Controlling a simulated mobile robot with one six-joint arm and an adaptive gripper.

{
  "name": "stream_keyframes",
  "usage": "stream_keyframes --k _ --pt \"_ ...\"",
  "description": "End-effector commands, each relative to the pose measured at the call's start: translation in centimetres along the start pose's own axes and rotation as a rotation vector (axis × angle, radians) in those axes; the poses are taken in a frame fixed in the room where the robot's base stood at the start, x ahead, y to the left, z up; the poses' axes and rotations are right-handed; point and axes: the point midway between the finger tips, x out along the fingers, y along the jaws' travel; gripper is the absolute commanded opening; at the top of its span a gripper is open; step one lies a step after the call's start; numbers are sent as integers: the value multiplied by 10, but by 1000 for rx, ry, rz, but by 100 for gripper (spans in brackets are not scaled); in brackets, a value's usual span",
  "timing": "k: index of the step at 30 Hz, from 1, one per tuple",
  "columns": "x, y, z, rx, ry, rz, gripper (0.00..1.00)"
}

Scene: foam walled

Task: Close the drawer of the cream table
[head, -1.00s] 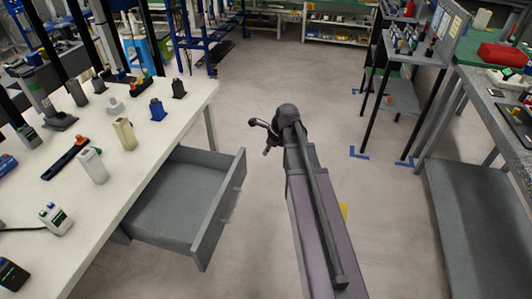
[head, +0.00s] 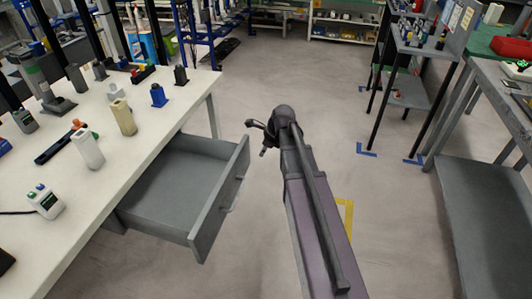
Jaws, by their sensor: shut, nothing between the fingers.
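The cream table (head: 105,180) fills the left side of the head view. Its grey drawer (head: 207,222) is pulled well out to the right and looks empty. A curved handle (head: 232,196) sits on the outer side of the drawer front. My gripper (head: 257,139) is shut and empty, just right of the drawer's far front corner in the picture, with floor showing around it. It appears apart from the drawer. My arm reaches up from the bottom of the picture to it.
Bottles and small devices, such as a white bottle (head: 88,148) and a blue one (head: 158,95), stand on the table. A grey workbench (head: 478,215) is at right, with a shelf rack (head: 412,105) behind it. The floor (head: 320,100) between is clear.

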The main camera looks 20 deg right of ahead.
Motion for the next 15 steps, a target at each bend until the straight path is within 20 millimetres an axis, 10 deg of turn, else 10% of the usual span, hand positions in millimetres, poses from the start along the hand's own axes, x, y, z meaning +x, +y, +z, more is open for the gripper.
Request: stream_keyframes --k 15 --pt "21 0 36 -1 0 -1 0"
